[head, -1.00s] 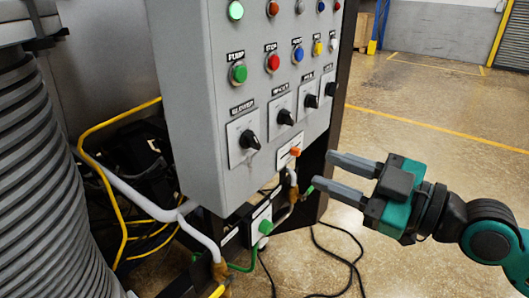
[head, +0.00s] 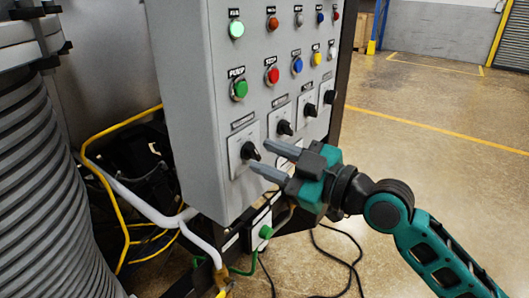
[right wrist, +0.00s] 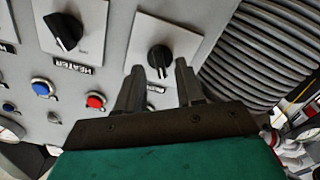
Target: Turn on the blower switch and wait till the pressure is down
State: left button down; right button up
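The blower switch (head: 250,151) is a black rotary knob on a pale square plate, at the left end of the knob row on the grey control panel (head: 185,110). In the right wrist view the same knob (right wrist: 160,58) lies just beyond and between the fingertips. My right gripper (head: 261,154) is open, its two fingers pointing at the knob from the right; contact cannot be told. It also shows in the right wrist view (right wrist: 158,68). The knob's label is partly hidden there. My left gripper is not in view. No readable pressure value shows.
Other black knobs (head: 284,128) stand close to the right of the blower switch. Coloured buttons (head: 271,75) sit above. A ribbed grey column (head: 45,180) stands left. A green-button box (head: 263,231) and cables hang below. Floor at right is open.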

jog(key=shift+x, duration=0.85)
grip_shut()
